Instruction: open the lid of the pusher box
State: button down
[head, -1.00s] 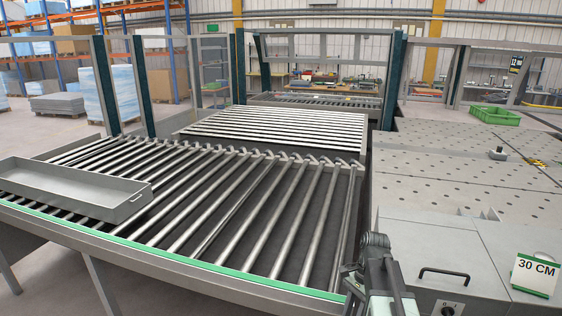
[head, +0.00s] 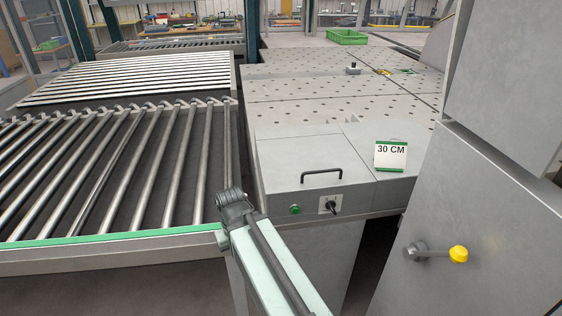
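The pusher box (head: 296,150) is a grey metal box at the near edge of the perforated table, in the middle of the head view. Its lid looks shut and lies flat, with a black bar handle (head: 322,172) near its front edge. The front face has a green button (head: 295,209) and a black rotary knob (head: 331,205). My arm rises from the bottom of the view, with its dark joint just left of the box front and apart from the handle. My gripper does not show.
A roller conveyor (head: 120,165) with a green front rail fills the left. A "30 CM" sign (head: 390,155) stands right of the lid. A grey cabinet (head: 475,225) with a yellow-knobbed lever (head: 457,254) blocks the right. A green crate (head: 346,37) is farther back.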

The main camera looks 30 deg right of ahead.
aim_at(310, 163)
jog(key=z, duration=0.3)
jog(key=k, duration=1.35)
jog(key=u, duration=0.8)
jog(key=i, duration=1)
jog(key=u, duration=0.05)
